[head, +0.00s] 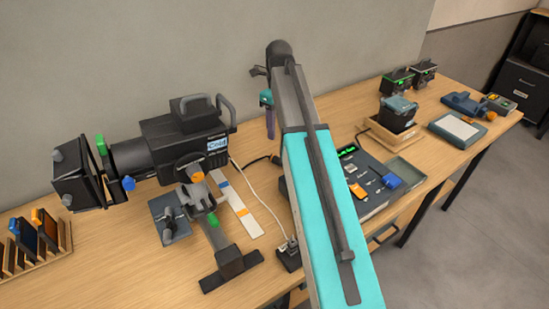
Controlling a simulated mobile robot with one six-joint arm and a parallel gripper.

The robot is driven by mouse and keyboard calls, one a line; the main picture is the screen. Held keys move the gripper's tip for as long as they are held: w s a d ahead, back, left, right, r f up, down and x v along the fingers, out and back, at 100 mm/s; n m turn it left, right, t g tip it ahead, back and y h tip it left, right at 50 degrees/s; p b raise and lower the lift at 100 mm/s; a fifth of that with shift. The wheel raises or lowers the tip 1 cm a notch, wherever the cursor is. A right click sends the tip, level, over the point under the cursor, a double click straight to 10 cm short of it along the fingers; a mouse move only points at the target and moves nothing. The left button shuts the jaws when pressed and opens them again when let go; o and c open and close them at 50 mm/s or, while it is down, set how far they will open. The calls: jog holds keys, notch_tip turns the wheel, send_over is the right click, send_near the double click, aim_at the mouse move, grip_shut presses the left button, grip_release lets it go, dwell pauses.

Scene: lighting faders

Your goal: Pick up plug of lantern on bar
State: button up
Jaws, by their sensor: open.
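The lantern (175,145) is a black stage light on a dark stand at the left of the table. A black cable runs right from near it to a dark plug-like end (274,159), partly hidden at my arm's edge. A white cable from the lantern's side runs down to a small block (290,252) with a pale connector on it. I cannot tell for sure which end is the lantern's plug. My gripper (270,135) points down behind my arm, above the dark cable end and apart from it. It is open and looks empty; my arm hides part of it.
A lighting desk (368,205) with coloured controls is right of my arm. Beyond it are a wooden tray (377,137) holding a dark box, and several other devices. A slotted wooden rack (50,262) is at the far left. The grey wall (130,60) rises close behind.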

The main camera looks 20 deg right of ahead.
jog(key=shift+f, duration=0.1)
jog(key=p, duration=0.2)
send_over(277, 156)
jog(key=shift+s+f, duration=0.2)
jog(key=shift+f, duration=1.9)
jog(key=shift+s+f, duration=0.2)
jog(key=shift+f, duration=1.9)
jog(key=shift+w+a+f+p, duration=0.15)
jog(key=shift+f+p, duration=0.25)
jog(key=shift+f, duration=0.35)
jog(key=shift+w+d+f+p, duration=0.1)
jog(key=shift+f+p, duration=0.3)
jog(key=shift+f, duration=1.45)
jog(key=c, duration=1.1)
